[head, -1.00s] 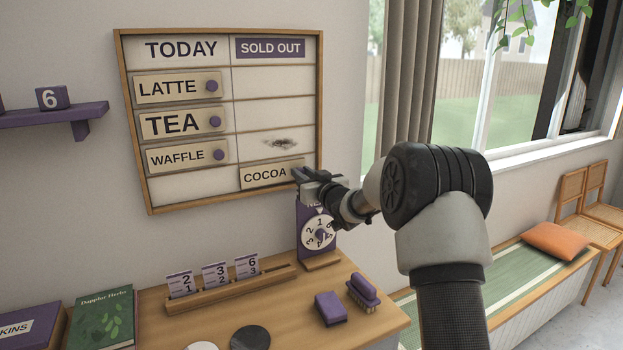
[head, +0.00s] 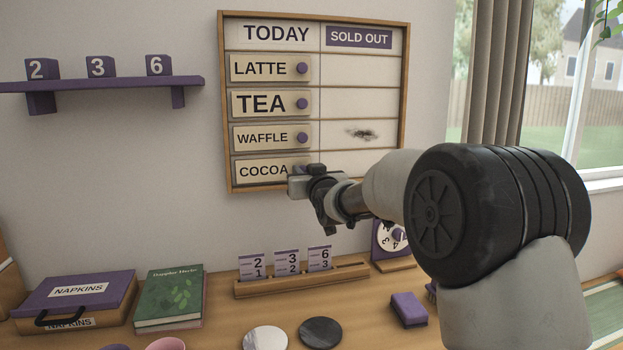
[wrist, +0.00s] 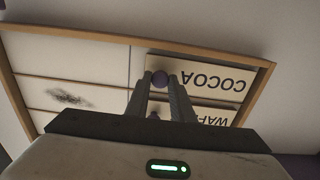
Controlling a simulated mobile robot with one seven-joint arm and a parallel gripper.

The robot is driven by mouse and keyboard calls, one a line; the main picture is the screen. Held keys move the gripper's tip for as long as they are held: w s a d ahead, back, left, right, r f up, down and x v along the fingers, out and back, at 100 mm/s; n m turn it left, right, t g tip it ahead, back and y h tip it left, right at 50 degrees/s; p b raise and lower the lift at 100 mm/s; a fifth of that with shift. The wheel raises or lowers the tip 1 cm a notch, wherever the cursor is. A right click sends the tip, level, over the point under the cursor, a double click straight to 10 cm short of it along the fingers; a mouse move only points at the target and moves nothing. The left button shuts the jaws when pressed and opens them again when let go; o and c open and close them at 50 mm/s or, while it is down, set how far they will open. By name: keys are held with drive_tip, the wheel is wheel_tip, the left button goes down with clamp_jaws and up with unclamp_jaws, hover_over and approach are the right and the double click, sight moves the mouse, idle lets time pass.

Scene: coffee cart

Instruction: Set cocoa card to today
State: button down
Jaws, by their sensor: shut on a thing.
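The cocoa card (head: 262,171) is in the bottom row of the TODAY column, below the waffle card (head: 272,137). My gripper (head: 296,182) is at its right end and hides its knob in the head view. In the wrist view the cocoa card (wrist: 207,78) appears upside down, and my gripper (wrist: 161,85) is shut on its purple knob (wrist: 160,78). The menu board (head: 313,14) has a TODAY column on the left and a SOLD OUT column on the right. The SOLD OUT column holds no cards.
A dark smudge (head: 362,134) marks the third SOLD OUT row. The latte card (head: 262,68) and tea card (head: 262,103) sit above waffle. Below, the counter holds a card rack (head: 300,280), a dial stand (head: 388,242), a purple block (head: 409,310) and a green book (head: 170,297).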

drive_tip(key=shift+a, duration=0.25)
drive_tip(key=c, duration=1.6)
unclamp_jaws()
drive_tip(key=shift+s+a, duration=0.1)
drive_tip(key=shift+o, duration=0.2)
drive_tip(key=v, duration=1.7)
drive_tip(key=shift+s+p, duration=0.15)
drive_tip(key=shift+p, duration=0.2)
drive_tip(key=shift+d+r, duration=0.1)
drive_tip(key=shift+d, duration=0.1)
